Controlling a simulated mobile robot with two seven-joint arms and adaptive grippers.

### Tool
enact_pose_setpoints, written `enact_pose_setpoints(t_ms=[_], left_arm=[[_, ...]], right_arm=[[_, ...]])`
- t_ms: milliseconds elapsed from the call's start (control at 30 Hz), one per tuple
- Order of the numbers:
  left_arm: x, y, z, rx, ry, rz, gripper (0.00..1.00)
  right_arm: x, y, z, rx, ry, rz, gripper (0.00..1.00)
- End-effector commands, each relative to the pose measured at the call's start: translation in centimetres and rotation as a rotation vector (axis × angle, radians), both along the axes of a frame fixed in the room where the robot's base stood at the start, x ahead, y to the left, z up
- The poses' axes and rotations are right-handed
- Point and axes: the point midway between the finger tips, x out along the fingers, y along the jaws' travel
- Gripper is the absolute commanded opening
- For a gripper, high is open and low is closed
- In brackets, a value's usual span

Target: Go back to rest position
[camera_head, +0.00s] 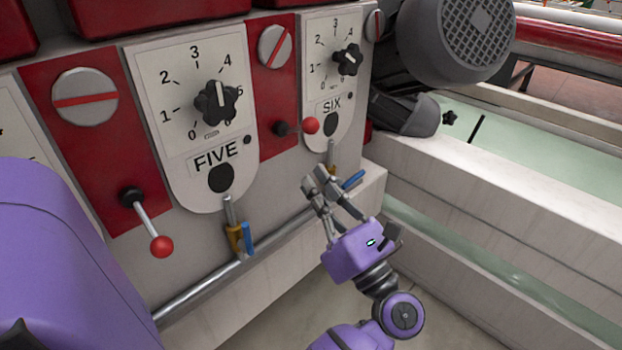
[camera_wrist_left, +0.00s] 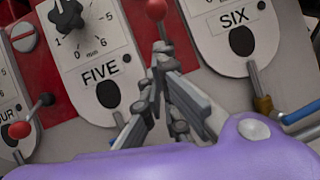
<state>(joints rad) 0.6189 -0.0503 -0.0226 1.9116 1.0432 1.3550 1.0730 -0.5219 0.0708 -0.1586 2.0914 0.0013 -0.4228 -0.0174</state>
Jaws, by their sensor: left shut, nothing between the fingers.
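My left gripper (camera_head: 320,182) is shut and empty in front of the machine's grey face, below the SIX dial panel (camera_head: 331,60). In the left wrist view its fingertips (camera_wrist_left: 160,50) meet between the FIVE and SIX panels, in line with a red-knobbed lever (camera_wrist_left: 155,10). That lever's red knob (camera_head: 311,125) stands above and apart from the gripper in the head view. My right gripper is not in view.
The FIVE dial panel (camera_head: 195,100) and another red-knobbed lever (camera_head: 160,246) are to the left. A metal pipe (camera_head: 205,284) with blue-handled valves (camera_head: 248,238) runs along the base. White rails (camera_head: 500,170) and a dark motor (camera_head: 455,40) are at right.

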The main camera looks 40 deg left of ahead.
Motion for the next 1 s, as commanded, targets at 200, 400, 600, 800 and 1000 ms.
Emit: enact_pose_setpoints(t_ms=[200,400,600,800,1000], left_arm=[[-1.0,-4.7,-2.2,-0.004,0.001,-0.003,0.0],[-1.6,-7.0,-3.3,-0.002,-0.002,-0.002,0.0],[-1.8,-7.8,-3.6,-0.001,-0.002,-0.002,0.0],[-1.1,-8.0,-3.3,0.022,0.051,-0.007,0.0],[4.5,-12.8,0.9,0.357,0.343,-0.119,0.0]], right_arm=[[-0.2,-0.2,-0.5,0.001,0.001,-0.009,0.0],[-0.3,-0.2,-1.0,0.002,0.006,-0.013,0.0],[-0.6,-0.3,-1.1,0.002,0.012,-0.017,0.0],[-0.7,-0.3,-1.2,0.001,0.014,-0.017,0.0],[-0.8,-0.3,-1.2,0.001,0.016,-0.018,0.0]])
